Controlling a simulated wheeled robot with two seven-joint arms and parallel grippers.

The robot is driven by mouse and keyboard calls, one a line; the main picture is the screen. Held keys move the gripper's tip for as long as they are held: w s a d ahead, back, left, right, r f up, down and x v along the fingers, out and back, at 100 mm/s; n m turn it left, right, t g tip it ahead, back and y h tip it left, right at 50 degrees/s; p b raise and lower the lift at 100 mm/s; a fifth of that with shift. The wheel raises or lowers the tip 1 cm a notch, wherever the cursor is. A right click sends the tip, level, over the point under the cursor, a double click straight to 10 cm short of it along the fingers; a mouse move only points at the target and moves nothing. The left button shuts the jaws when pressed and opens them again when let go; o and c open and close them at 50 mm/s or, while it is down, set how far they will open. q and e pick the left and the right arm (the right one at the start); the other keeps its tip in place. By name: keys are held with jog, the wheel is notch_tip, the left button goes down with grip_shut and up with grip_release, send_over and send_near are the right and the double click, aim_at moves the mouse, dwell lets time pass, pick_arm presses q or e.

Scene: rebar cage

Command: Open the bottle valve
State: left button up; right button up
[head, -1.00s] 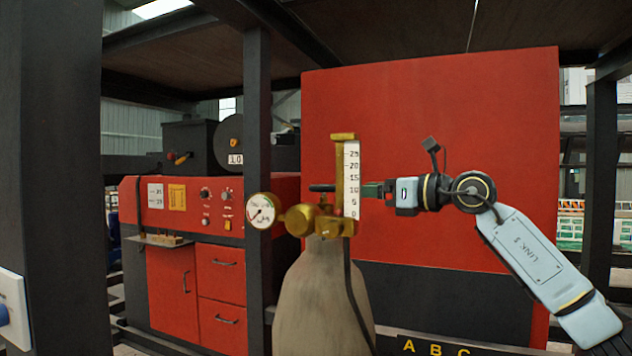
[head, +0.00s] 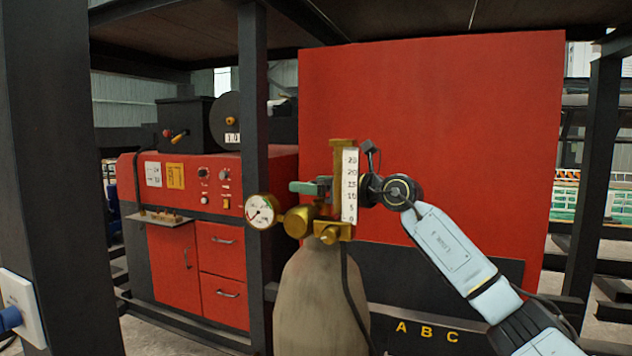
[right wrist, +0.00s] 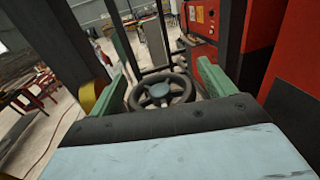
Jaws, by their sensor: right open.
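The bottle (head: 318,300) stands upright in the head view, grey-brown with brass fittings on top. Its valve is a dark handwheel (right wrist: 161,92) with a pale hub, seen in the right wrist view between my two green fingers. In the head view the handwheel is mostly hidden behind my gripper. My right gripper (right wrist: 160,68) is open, with a finger on either side of the wheel and a visible gap to each. In the head view its green finger (head: 303,187) shows left of the flow meter, and the gripper body is partly behind the meter. My left gripper is not in view.
The brass flow meter (head: 349,186) with its white scale and the round pressure gauge (head: 261,211) crowd the valve. A red panel (head: 440,130) stands behind. A dark post (head: 253,120) and a red cabinet (head: 182,270) are to the left.

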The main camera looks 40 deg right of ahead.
jog(key=c, duration=1)
jog(key=shift+o, duration=0.2)
jog(key=shift+n+y, duration=0.3)
jog(key=shift+y, duration=0.1)
